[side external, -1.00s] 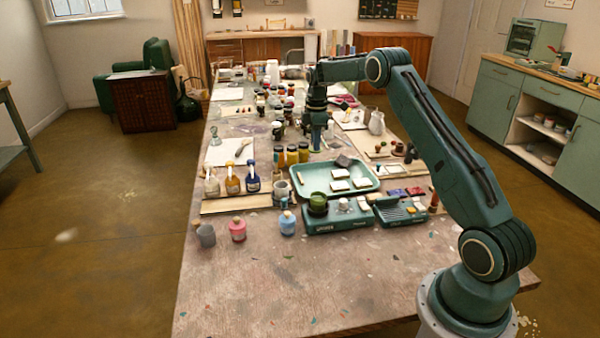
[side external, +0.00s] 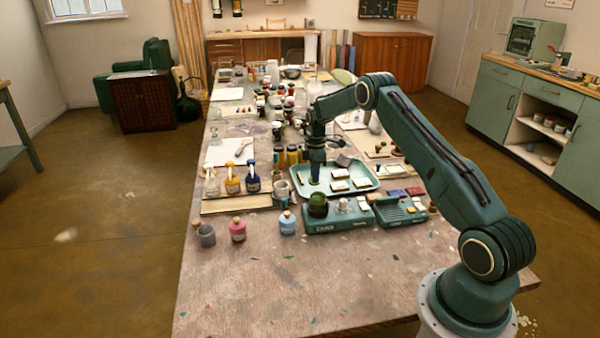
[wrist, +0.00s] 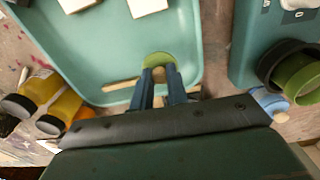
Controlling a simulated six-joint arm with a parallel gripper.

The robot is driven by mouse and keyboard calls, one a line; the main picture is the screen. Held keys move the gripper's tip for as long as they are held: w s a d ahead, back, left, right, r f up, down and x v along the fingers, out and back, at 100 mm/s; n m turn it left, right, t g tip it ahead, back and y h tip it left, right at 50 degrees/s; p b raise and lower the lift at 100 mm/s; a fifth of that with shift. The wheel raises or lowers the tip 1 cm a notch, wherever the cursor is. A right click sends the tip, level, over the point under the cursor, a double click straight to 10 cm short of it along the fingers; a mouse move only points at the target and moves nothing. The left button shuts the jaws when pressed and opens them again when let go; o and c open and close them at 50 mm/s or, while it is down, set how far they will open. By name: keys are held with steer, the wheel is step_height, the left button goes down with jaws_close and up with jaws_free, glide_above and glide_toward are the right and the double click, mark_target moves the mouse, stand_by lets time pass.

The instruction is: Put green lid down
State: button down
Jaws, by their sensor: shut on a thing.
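The green lid (wrist: 157,59) is a small disc with a wooden-looking knob, held between the blue fingers of my gripper (wrist: 162,84) in the wrist view. The lid is over the left part of the teal tray (wrist: 100,45). I cannot tell whether it touches the tray floor. In the side view my gripper (side external: 315,181) points straight down inside the outline of the tray (side external: 374,181), and hides the lid. A green jar (side external: 318,205) stands on the teal device in front of the tray, and it also shows in the wrist view (wrist: 302,80).
White tiles (side external: 340,174) lie on the tray right of my gripper. Yellow bottles (wrist: 60,105) stand close to its left side. The teal device (side external: 340,224) sits in front of it. Pink (side external: 238,231) and blue (side external: 287,224) bottles stand nearby. The front of the table is clear.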

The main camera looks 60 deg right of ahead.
steer(key=shift+f, duration=2.05)
steer(key=shift+f, duration=0.15)
steer(key=c, duration=1.4)
jaws_free()
step_height(320, 180, up, 12)
steer(key=shift+r, duration=0.1)
steer(key=shift+r, duration=0.15)
